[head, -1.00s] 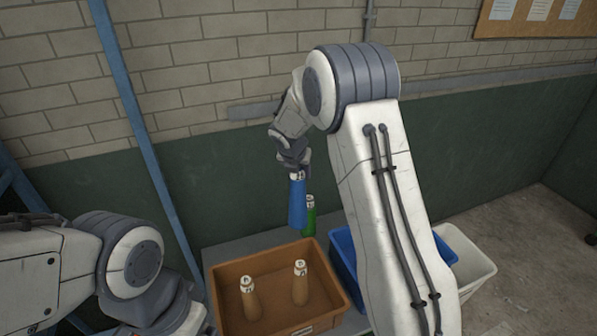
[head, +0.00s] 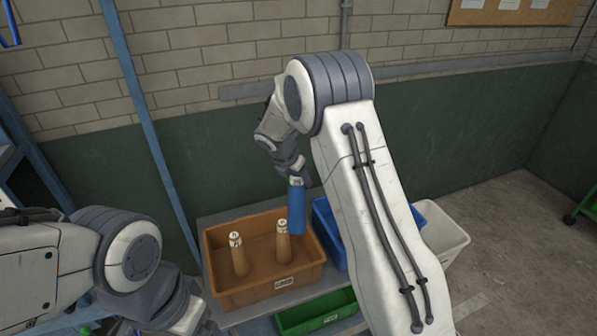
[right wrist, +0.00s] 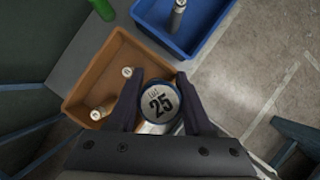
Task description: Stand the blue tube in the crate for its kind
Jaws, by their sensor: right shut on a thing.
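My right gripper (head: 296,178) is shut on the upper end of the blue tube (head: 296,212), which hangs upright. In the right wrist view its round cap (right wrist: 158,103), marked 25, sits between the fingers. In the right wrist view the blue crate (right wrist: 208,42) is up and right of the tube and holds a grey tube with a pale cap (right wrist: 178,16). My arm hides much of this crate in the head view. My left gripper is out of view.
Two orange-brown tubes (head: 240,260) stand in the orange crate. A green crate (head: 318,315) sits lower in front, and a white bin (head: 445,232) stands to the right. A green tube (right wrist: 102,8) shows at the top left of the right wrist view.

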